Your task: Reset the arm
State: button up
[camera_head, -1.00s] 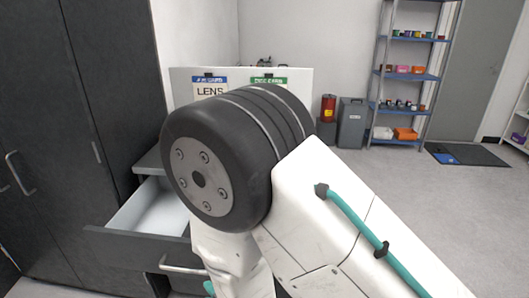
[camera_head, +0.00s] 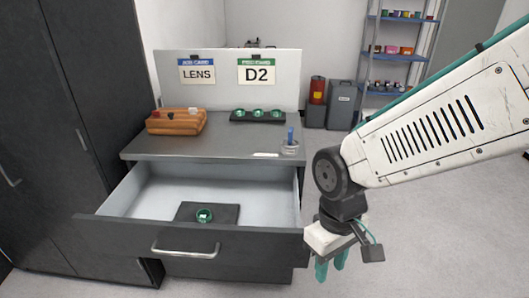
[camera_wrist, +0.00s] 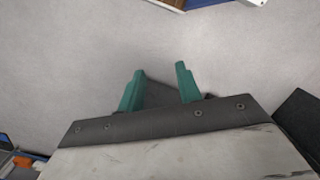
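My gripper (camera_head: 331,262) hangs at the lower right in the head view, to the right of the open drawer and apart from it, with its teal fingers pointing down. In the wrist view my gripper (camera_wrist: 157,82) shows two teal fingers spread apart with nothing between them. My white arm reaches in from the right edge of the head view.
A grey cabinet (camera_head: 215,147) has its top drawer (camera_head: 150,194) pulled out. A dark pad (camera_head: 232,212) in it carries a green-rimmed round part (camera_head: 204,215). Floor lies clear rightward.

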jog(key=s+d+r+m+t, duration=0.1)
jog(key=s+d+r+m, duration=0.2)
jog(key=d+r, duration=0.4)
jog(key=s+d+r+m+t, duration=0.1)
jog(key=s+d+r+m, duration=0.2)
jog(key=d+r, duration=0.4)
jog(key=shift+s+t, duration=0.2)
jog(key=shift+t, duration=0.2)
